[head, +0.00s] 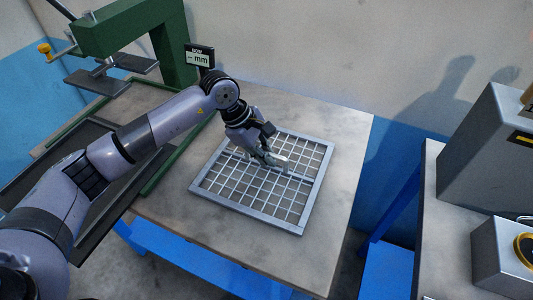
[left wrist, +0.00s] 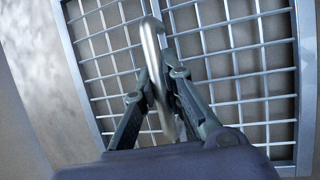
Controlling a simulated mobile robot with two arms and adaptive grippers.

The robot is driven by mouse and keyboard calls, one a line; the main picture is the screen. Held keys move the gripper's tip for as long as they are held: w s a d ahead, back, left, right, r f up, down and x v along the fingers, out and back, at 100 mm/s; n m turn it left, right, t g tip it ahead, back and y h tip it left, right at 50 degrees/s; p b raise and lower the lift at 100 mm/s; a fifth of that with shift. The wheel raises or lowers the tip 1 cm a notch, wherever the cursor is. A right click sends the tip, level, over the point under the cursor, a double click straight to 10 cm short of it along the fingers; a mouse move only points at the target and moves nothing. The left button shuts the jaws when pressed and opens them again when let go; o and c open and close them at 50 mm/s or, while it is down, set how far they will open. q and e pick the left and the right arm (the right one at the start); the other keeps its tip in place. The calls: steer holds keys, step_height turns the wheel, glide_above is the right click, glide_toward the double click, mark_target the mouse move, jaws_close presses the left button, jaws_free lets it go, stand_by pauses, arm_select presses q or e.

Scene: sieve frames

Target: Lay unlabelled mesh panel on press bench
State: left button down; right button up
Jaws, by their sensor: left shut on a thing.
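The mesh panel (head: 249,206), a grey square frame with a wire grid and a middle bar, lies flat on the bench top (head: 343,140). I see no label on it. My left gripper (head: 272,160) is over the middle of the panel, shut on its handle (head: 283,160). In the left wrist view the fingers (left wrist: 155,90) close around the pale curved handle (left wrist: 151,45), with the mesh panel (left wrist: 262,75) close behind. My right gripper does not show.
A green press (head: 180,45) stands at the back left, beside a small "mm" display (head: 199,56). A green-edged tray area (head: 152,180) lies left of the panel. Another bench with grey boxes (head: 495,140) stands at the right, across a gap.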

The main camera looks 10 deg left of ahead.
arm_select(q)
steer(key=c, duration=1.6)
jaws_free()
steer(key=shift+s+f, duration=0.1)
steer(key=shift+f, duration=0.05)
steer(key=shift+a, duration=0.1)
steer(key=v, duration=1.2)
